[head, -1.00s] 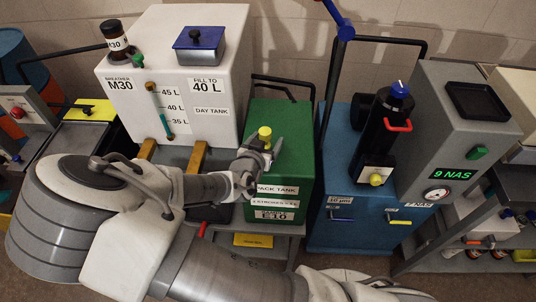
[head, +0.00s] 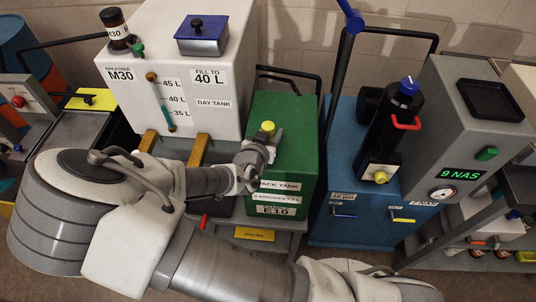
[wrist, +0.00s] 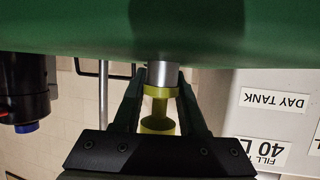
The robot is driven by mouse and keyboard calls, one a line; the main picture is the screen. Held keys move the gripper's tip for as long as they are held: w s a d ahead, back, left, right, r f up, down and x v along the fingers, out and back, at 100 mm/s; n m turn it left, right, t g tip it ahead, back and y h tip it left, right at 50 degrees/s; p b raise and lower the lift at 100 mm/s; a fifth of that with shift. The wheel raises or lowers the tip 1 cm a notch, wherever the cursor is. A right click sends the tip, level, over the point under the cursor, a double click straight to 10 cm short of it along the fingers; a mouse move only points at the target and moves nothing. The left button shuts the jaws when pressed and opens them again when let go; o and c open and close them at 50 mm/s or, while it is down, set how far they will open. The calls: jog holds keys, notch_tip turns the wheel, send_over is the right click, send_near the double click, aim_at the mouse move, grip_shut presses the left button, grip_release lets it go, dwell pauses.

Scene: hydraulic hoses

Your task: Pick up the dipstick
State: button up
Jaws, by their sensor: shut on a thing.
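The dipstick's yellow knob (head: 268,127) stands at the top of the green pack tank (head: 262,187). In the wrist view the yellow knob (wrist: 158,122) has a collar and sits at a grey metal neck (wrist: 163,74) on the green tank (wrist: 90,30). My gripper (head: 268,138) is at the tank's top, around the knob. In the wrist view my gripper (wrist: 161,90) has one dark finger on each side of the yellow collar and is shut on it. The dipstick's rod is not visible; I cannot tell how far it is inside the neck.
The white day tank (head: 215,112) with sight gauge, blue-lidded box (head: 202,36) and dark M30 bottle (head: 117,32) stands left. A blue unit (head: 350,160) with a black filter (head: 398,125) stands right. A black handle rail (head: 290,72) rises behind the green tank.

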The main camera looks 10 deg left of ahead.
grip_shut()
dwell(0.9)
